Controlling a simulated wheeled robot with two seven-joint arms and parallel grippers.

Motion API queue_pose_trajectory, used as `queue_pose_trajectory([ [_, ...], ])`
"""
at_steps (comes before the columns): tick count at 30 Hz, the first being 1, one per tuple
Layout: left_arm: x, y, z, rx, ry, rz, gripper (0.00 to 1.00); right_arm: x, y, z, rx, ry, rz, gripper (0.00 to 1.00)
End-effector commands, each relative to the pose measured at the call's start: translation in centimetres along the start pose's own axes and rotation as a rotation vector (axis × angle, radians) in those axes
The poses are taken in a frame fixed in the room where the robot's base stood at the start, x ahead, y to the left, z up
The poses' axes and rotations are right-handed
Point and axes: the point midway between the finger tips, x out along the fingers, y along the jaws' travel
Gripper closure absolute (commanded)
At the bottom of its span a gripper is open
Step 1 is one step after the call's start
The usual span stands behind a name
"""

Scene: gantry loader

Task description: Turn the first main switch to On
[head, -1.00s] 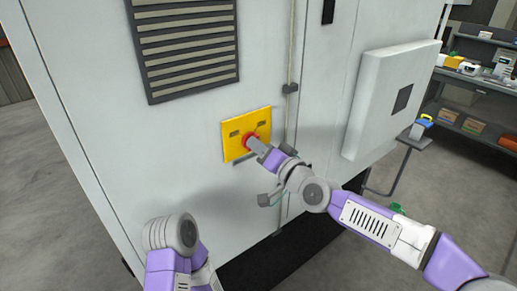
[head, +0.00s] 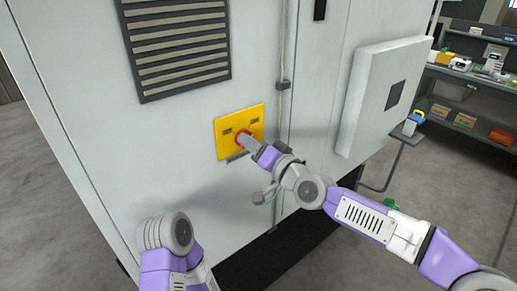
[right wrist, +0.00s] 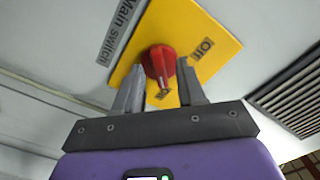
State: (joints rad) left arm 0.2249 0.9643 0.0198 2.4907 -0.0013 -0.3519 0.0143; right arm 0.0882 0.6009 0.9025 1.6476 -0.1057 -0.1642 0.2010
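The main switch is a red knob (right wrist: 160,66) on a yellow plate (head: 224,141) on the pale grey cabinet front. In the right wrist view, the yellow plate (right wrist: 215,36) shows an "Off" label, a second small label partly hidden below the knob, and a "Main switch" label beside it. My right gripper (right wrist: 159,72) is at the knob, one finger on each side. The fingers are apart, with small gaps visible beside the knob; contact is unclear. In the head view, my right gripper (head: 246,143) covers much of the knob. My left gripper is out of sight; only part of its arm shows.
A vent grille (head: 178,48) is above the switch, and a vertical conduit (head: 284,55) runs to its right. A raised box (head: 375,85) projects from the cabinet further right. A shelf bench (head: 470,95) stands at the far right, with open floor before it.

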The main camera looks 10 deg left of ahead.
Motion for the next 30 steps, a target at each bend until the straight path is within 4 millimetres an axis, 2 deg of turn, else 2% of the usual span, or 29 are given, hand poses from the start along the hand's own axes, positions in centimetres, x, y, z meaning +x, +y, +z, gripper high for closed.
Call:
queue_pose_trajectory([
  [15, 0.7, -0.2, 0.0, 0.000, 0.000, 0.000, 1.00, -6.1, 0.2, -0.1, 0.001, 0.003, 0.003, 0.61],
  [21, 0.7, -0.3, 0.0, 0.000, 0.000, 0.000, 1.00, -7.1, 0.1, 0.0, 0.000, 0.001, 0.002, 0.61],
  [30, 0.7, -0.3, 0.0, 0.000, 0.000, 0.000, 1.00, -7.3, 0.0, 0.0, 0.000, 0.000, 0.001, 0.61],
])
